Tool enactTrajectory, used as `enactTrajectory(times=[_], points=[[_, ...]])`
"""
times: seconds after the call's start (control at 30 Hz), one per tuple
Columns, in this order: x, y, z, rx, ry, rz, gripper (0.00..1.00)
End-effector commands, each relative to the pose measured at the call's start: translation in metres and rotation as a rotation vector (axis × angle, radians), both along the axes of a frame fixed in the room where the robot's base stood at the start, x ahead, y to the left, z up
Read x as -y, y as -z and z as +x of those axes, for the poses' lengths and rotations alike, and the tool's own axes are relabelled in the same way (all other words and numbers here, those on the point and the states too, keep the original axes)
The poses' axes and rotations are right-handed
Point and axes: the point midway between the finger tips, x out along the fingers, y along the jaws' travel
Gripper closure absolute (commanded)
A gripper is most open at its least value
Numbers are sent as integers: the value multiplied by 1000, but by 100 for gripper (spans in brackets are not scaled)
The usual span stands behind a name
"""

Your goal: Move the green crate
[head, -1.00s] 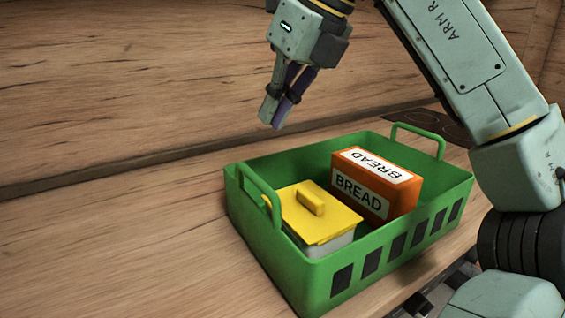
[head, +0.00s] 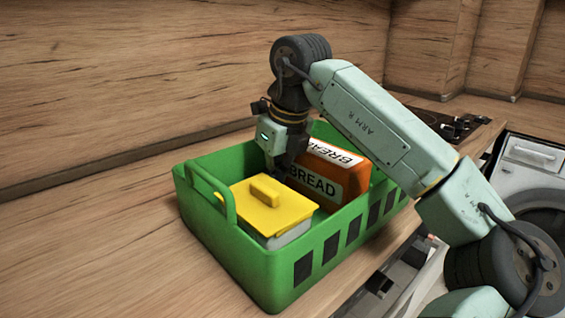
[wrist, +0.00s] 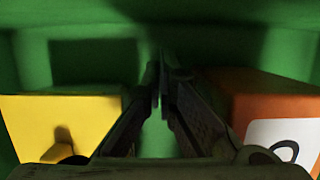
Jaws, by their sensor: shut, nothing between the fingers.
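The green crate (head: 262,262) stands on the wooden worktop, with a raised handle at its left end. It holds a box with a yellow lid (head: 262,207) at the left and an orange bread box (head: 318,188) at the right. My gripper (wrist: 161,95) is shut and empty, pointing down inside the crate between the two boxes. In the wrist view the yellow lid (wrist: 55,120) is on the left, the bread box (wrist: 270,95) on the right, and the crate's green wall (wrist: 90,60) ahead. In the head view my fingertips and the crate's right end are hidden.
A dark hob (head: 450,122) lies on the worktop behind my arm. A white front-loading machine (head: 535,160) stands at the right, below the worktop. The worktop (head: 110,250) left of the crate is clear. A wooden splashback (head: 120,80) runs behind.

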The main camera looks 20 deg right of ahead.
Motion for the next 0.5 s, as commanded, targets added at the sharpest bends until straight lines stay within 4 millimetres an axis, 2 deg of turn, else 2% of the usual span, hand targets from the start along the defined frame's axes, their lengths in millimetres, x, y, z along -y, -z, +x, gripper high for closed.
enactTrajectory(times=[0.2, 0.5], points=[[-7, -2, 19, -1, 1, 1, 100], [-7, -1, 21, -1, 1, 1, 100]])
